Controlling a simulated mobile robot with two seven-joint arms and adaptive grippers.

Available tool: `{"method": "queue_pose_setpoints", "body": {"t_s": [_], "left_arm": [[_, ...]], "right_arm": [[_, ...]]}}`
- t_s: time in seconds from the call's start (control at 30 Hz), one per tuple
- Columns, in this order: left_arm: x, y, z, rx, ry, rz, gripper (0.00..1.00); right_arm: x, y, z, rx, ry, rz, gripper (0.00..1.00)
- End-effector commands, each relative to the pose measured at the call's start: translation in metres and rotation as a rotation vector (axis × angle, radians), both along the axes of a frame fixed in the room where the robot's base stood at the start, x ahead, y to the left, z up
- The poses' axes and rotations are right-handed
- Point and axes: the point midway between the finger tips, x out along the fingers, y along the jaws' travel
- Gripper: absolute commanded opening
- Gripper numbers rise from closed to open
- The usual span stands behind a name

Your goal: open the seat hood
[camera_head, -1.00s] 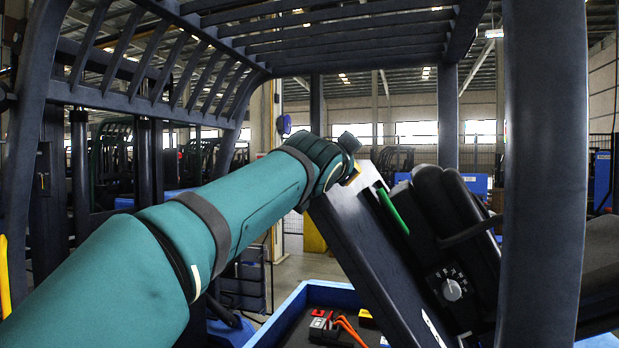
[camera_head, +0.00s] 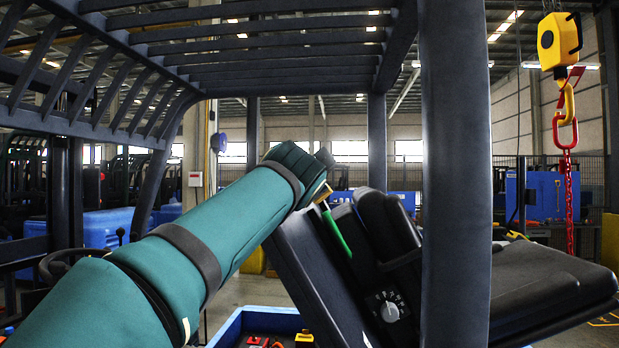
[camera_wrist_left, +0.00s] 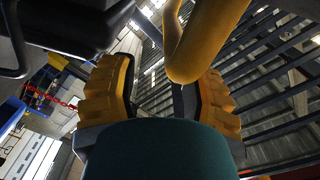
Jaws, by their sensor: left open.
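The seat hood (camera_head: 312,275) is a dark panel standing steeply tilted, with the black seat (camera_head: 385,235) on its right side. A green strip (camera_head: 337,232) shows near its upper end. My left gripper (camera_head: 324,192) is at the hood's top end, mostly hidden behind my wrist in the head view. In the left wrist view my left gripper (camera_wrist_left: 160,88) is open, its yellow ridged fingers wide apart. A thick yellow curved bar (camera_wrist_left: 205,40) passes in front of the fingers; I cannot tell whether they touch it. My right gripper is not in view.
A dark roof post (camera_head: 453,170) stands in front of the seat. A yellow hoist (camera_head: 559,42) with a red chain (camera_head: 570,190) hangs at right. A blue tray (camera_head: 262,317) with small items lies below the hood. A steering wheel (camera_head: 80,262) is at left.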

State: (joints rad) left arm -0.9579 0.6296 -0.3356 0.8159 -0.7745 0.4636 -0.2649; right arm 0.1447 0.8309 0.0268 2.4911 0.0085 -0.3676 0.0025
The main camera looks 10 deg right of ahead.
Motion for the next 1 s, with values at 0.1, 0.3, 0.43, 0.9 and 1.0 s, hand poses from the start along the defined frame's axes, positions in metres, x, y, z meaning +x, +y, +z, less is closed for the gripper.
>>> {"method": "queue_pose_setpoints", "body": {"t_s": [0.1, 0.3, 0.43, 0.9, 1.0], "left_arm": [[-0.002, 0.0, 0.0, 0.001, 0.0, -0.001, 0.48], [-0.017, 0.005, 0.001, 0.002, -0.001, -0.001, 0.48], [-0.032, 0.012, 0.0, 0.0, 0.003, -0.002, 0.48], [-0.099, 0.038, 0.0, -0.003, 0.001, -0.004, 0.48], [-0.106, 0.041, 0.0, -0.003, 0.001, -0.003, 0.48]], "right_arm": [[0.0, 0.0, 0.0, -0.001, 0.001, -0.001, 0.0], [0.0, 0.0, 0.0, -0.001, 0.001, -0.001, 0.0], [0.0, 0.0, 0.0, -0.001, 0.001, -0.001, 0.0], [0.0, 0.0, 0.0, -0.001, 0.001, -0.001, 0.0], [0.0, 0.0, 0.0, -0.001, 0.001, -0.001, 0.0]]}}
